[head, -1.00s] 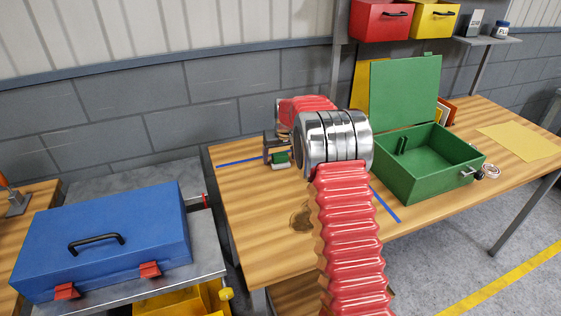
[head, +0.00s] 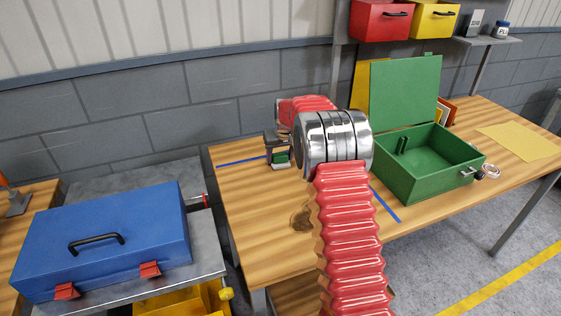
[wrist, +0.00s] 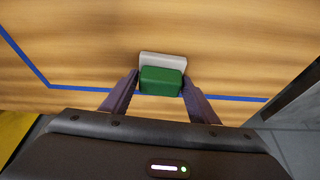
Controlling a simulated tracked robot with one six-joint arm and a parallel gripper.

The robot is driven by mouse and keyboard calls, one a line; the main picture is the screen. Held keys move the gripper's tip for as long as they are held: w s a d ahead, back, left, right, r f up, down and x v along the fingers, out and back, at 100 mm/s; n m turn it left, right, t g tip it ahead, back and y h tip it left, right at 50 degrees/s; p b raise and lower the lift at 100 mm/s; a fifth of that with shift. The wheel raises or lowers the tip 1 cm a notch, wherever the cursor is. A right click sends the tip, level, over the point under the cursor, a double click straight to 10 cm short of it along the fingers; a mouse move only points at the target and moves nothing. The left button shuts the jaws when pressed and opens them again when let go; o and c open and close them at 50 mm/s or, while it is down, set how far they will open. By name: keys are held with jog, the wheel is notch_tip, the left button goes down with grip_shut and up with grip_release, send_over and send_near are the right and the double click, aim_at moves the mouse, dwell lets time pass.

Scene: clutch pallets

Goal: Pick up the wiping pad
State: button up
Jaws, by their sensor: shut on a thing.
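The wiping pad (wrist: 162,80) has a green block on top and a pale grey-white base, seen in the wrist view. My gripper (wrist: 161,84) has its two fingers against the sides of the green part and is shut on it. In the head view the pad (head: 281,160) shows small at the left part of the workbench, below my gripper (head: 279,152). From these views I cannot tell whether the base touches the bench top. My red-sleeved arm covers part of the bench beside it.
An open green box (head: 425,182) stands on the workbench to the right. A brown stain (head: 301,220) marks the wood in front of the pad. Blue tape lines (head: 240,162) run on the bench. A blue toolbox (head: 105,240) sits on a metal cart at left.

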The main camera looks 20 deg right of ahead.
aim_at(280, 154)
jog(key=c, duration=0.3)
notch_tip(280, 154, up, 10)
dwell(0.7)
dwell(0.3)
jog(key=o, duration=0.5)
jog(key=shift+c, duration=0.2)
jog(key=c, duration=0.3)
jog(key=shift+c, duration=0.2)
jog(key=shift+s, duration=0.15)
